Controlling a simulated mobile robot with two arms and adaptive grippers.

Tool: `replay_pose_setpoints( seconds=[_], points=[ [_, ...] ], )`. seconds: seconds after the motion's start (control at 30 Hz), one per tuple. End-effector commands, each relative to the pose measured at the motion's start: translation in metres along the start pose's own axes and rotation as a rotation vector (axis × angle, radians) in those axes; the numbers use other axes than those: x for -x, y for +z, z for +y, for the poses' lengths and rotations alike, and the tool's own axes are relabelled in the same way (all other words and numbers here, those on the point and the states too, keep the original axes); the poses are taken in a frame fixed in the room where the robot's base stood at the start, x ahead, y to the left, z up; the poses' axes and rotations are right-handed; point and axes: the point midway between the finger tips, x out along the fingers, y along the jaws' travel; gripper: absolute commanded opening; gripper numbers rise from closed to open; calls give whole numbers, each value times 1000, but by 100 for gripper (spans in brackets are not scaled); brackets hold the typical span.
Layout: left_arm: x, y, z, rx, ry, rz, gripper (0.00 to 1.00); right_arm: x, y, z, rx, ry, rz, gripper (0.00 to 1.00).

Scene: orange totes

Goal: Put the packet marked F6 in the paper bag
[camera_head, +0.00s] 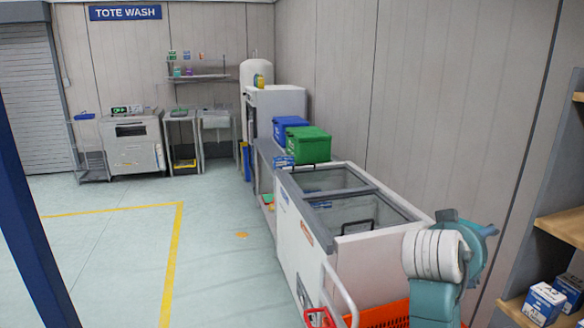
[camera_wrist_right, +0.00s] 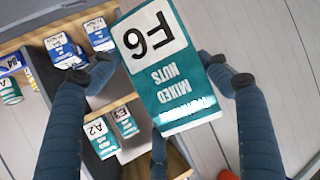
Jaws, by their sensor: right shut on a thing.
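The packet marked F6 (camera_wrist_right: 178,80), teal and white with "MIXED NUTS" on it, shows upside down in the right wrist view. My right gripper (camera_wrist_right: 160,72) has its dark blue fingers on both sides of the packet and is shut on it. In the head view only my teal and white right arm shows at the lower right; I cannot make out its fingers or the packet there. My left gripper is in neither view. No paper bag shows in either view.
An orange tote (camera_head: 385,316) is below my right arm. A white chest freezer (camera_head: 290,238) stands along the wall. The floor (camera_head: 120,255) at left is clear.

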Motion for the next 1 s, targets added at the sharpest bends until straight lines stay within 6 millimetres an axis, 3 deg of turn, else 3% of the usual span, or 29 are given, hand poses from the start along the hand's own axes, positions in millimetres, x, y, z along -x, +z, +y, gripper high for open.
replay_pose_setpoints(
  seconds=[0.1,0.23,0.37,0.57,0.77,1.0],
  points=[
    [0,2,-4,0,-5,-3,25,-23,44,-5,81,-151,-4,46],
    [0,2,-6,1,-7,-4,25,-35,84,-14,169,-340,-4,46],
    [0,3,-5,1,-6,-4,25,-36,116,-19,248,-507,-2,46],
    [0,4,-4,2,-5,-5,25,-21,155,-22,363,-746,-1,46],
    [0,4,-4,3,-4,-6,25,17,187,-19,492,-1013,-1,46],
    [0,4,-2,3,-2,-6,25,100,211,0,665,-1350,-1,46]
  ],
)
